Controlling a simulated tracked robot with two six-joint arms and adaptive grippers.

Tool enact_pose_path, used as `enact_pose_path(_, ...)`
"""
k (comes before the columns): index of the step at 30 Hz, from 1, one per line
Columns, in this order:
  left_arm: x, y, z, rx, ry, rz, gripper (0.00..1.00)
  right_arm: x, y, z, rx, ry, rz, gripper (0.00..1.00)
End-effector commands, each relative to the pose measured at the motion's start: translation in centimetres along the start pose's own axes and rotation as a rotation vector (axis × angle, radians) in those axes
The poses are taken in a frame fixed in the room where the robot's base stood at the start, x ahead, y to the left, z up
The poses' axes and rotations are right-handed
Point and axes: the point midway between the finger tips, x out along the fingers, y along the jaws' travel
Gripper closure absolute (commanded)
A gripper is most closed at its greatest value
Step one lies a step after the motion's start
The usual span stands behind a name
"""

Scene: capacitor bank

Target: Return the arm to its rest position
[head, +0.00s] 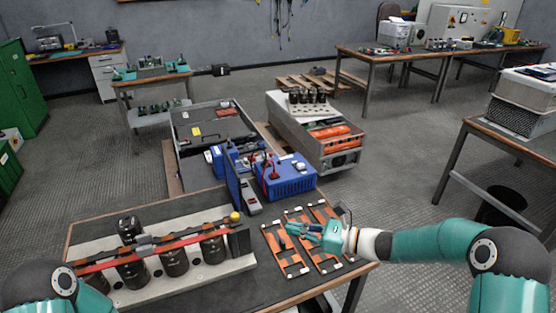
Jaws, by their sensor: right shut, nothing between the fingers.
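My right arm (430,243) reaches in from the right, bent at the elbow, with its forearm pointing left across the table's right edge. Its teal right gripper (296,229) is shut and empty. It is over the orange-brown bars on the right part of the table; I cannot tell how high above them it is. Of my left arm, only teal links (60,287) show at the bottom left corner, and its gripper does not show.
The table (240,300) holds a pale base (208,272) with several dark capacitors, orange-brown bar frames (283,250) and a blue device (290,178). Behind stand two open grey cabinets (285,118). A bench (510,143) stands right.

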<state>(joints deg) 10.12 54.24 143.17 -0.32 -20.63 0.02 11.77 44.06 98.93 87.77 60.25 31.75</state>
Motion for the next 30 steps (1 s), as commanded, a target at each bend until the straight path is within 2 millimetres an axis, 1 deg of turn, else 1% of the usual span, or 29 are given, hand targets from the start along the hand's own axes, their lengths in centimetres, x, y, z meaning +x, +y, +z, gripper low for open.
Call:
enact_pose_path(2,-0.3,0.1,0.0,0.0,0.0,0.0,0.64,0.2,0.1,0.2,0.003,0.001,0.004,1.0)
enact_pose_path(4,-0.7,0.2,0.0,0.0,0.0,0.0,0.64,0.6,1.0,-0.5,0.028,0.008,0.021,1.0)
enact_pose_path(5,-0.7,0.2,0.0,0.0,0.0,0.0,0.64,0.8,1.6,-1.0,0.039,0.014,0.033,1.0)
enact_pose_path(8,-1.0,0.4,0.0,0.0,0.0,0.0,0.64,1.1,4.7,-3.2,0.071,0.065,0.107,1.0)
enact_pose_path(11,-1.3,0.5,0.0,0.0,0.0,0.0,0.64,0.9,9.3,-7.2,0.076,0.183,0.214,1.0)
enact_pose_path(12,-1.4,0.5,0.0,0.0,0.0,0.0,0.64,0.5,11.4,-9.0,0.065,0.243,0.265,1.0)
enact_pose_path(13,-1.6,0.6,0.0,0.0,0.0,0.0,0.64,0.0,13.1,-10.5,0.049,0.291,0.307,1.0)
enact_pose_path(14,-1.6,0.6,0.0,0.0,0.0,0.0,0.64,-0.5,14.8,-12.0,0.027,0.341,0.351,1.0)
enact_pose_path(15,-1.8,0.6,0.0,0.0,0.0,0.0,0.64,-1.5,17.0,-13.9,-0.008,0.406,0.413,1.0)
enact_pose_path(17,-1.9,0.7,0.0,0.0,0.0,0.0,0.64,-3.3,20.3,-16.7,-0.083,0.502,0.512,1.0)
enact_pose_path(18,-2.0,0.7,0.0,0.0,0.0,0.0,0.64,-4.8,22.3,-18.5,-0.147,0.56,0.585,1.0)
enact_pose_path(20,-2.2,0.8,0.0,0.0,0.0,0.0,0.64,-7.4,25.2,-21.1,-0.275,0.642,0.705,1.0)
enact_pose_path(21,-2.3,0.8,0.0,0.0,0.0,0.0,0.64,-9.3,26.9,-22.7,-0.385,0.687,0.79,1.0)
enact_pose_path(23,-2.4,0.9,0.0,0.0,0.0,0.0,0.64,-11.8,28.6,-24.6,-0.574,0.727,0.909,1.0)
enact_pose_path(24,-2.5,0.9,0.0,0.0,0.0,0.0,0.64,-13.1,29.2,-25.6,-0.708,0.737,0.975,1.0)
enact_pose_path(26,-2.5,0.9,0.0,0.0,0.0,0.0,0.64,-14.2,29.4,-26.7,-0.911,0.731,1.047,1.0)
enact_pose_path(27,-2.4,0.9,0.0,0.0,0.0,0.0,0.64,-14.5,29.3,-27.1,-1.038,0.718,1.077,1.0)
enact_pose_path(28,-2.4,0.9,0.0,0.0,0.0,0.0,0.64,-14.6,29.1,-27.3,-1.125,0.707,1.092,1.0)
enact_pose_path(30,-2.4,0.9,0.0,0.0,0.0,0.0,0.64,-14.3,28.1,-27.5,-1.305,0.687,1.099,1.0)
